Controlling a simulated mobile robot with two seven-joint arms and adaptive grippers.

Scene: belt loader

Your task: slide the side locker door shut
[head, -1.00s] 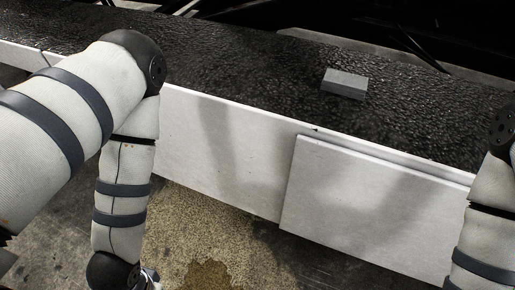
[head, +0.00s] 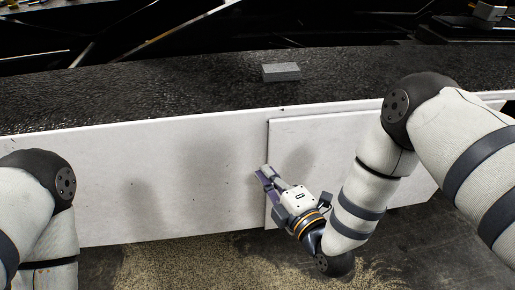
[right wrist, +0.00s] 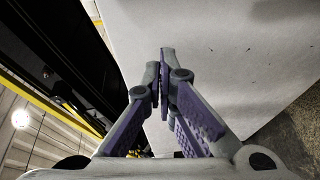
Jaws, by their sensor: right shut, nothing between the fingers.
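The side locker door (head: 325,135) is a pale flat panel standing slightly proud of the long white side wall (head: 160,165), on the right in the head view. My right forearm hides part of it. My right gripper (head: 264,175) is at the door's left edge, its fingertips pointing left towards the wall. It is shut and empty. In the right wrist view its purple-padded fingers (right wrist: 163,65) are together beside a white surface (right wrist: 235,50); I cannot tell whether they touch it. My left gripper is out of view; only that arm shows at lower left.
A small grey block (head: 281,72) lies on the black belt (head: 150,88) above the white wall. The wall left of the door is clear. The floor (head: 200,265) below is stained and speckled.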

